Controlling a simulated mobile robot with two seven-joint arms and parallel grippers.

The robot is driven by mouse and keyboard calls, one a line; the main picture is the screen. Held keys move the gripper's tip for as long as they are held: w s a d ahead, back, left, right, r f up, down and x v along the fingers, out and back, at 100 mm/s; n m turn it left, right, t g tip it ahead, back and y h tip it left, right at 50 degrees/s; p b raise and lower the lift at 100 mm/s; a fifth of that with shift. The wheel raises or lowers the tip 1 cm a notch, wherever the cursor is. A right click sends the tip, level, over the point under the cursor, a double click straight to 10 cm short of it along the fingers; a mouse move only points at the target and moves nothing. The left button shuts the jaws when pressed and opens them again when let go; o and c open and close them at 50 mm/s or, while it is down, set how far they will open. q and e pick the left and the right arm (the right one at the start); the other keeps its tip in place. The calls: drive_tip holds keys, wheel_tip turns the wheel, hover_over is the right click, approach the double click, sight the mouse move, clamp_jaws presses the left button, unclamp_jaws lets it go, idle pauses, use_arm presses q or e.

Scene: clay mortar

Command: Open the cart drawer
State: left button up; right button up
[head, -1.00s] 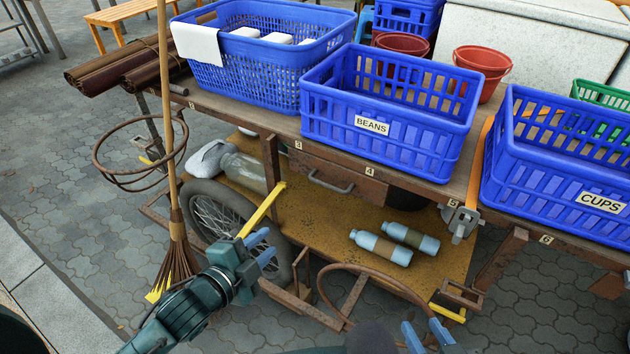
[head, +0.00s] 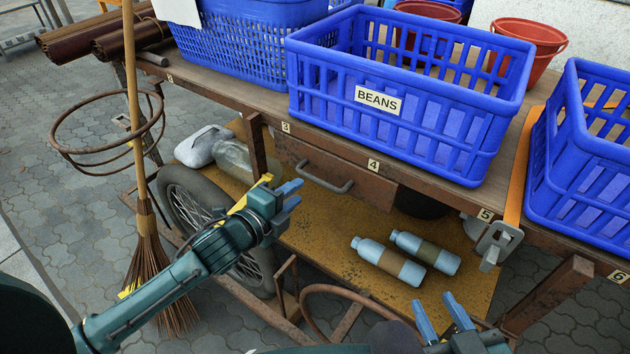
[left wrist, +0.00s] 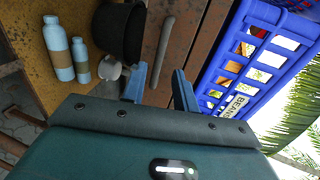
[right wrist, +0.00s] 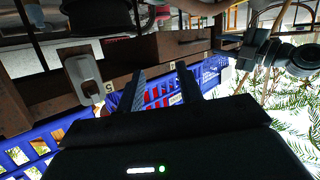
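The cart drawer (head: 365,185) is a brown wooden front under the cart's top, below the BEANS crate, and looks closed. Its grey bar handle (head: 325,178) also shows in the left wrist view (left wrist: 160,52), ahead of the fingers and apart from them. My left gripper (head: 291,195) is open and empty, a little below and left of the handle in the head view; its fingers show apart in the left wrist view (left wrist: 158,88). My right gripper (head: 440,315) is open and empty, low in front of the cart, below the bottles.
A blue BEANS crate (head: 430,118) stands on the cart top above the drawer. Two blue bottles (head: 388,262) lie on the yellow lower shelf (head: 335,235). A metal latch (head: 498,243) hangs right of the drawer. A broom (head: 150,255) and wheel (head: 190,205) are at left.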

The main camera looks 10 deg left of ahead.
sight(313, 181)
use_arm(q)
drive_tip(key=b+x, duration=0.1)
drive_tip(key=x, duration=0.5)
drive_tip(key=shift+w+d+f, duration=0.1)
drive_tip(key=shift+w+d, duration=0.05)
drive_tip(key=shift+w, duration=0.1)
drive_tip(key=shift+w+d+f+b, duration=0.1)
drive_tip(key=shift+w+d+b, duration=0.2)
drive_tip(key=shift+w, duration=0.35)
use_arm(e)
drive_tip(key=shift+w+a+n+t+y, duration=0.3)
drive_tip(key=shift+t+y, duration=0.1)
drive_tip(key=shift+t, duration=0.3)
use_arm(q)
clamp_jaws()
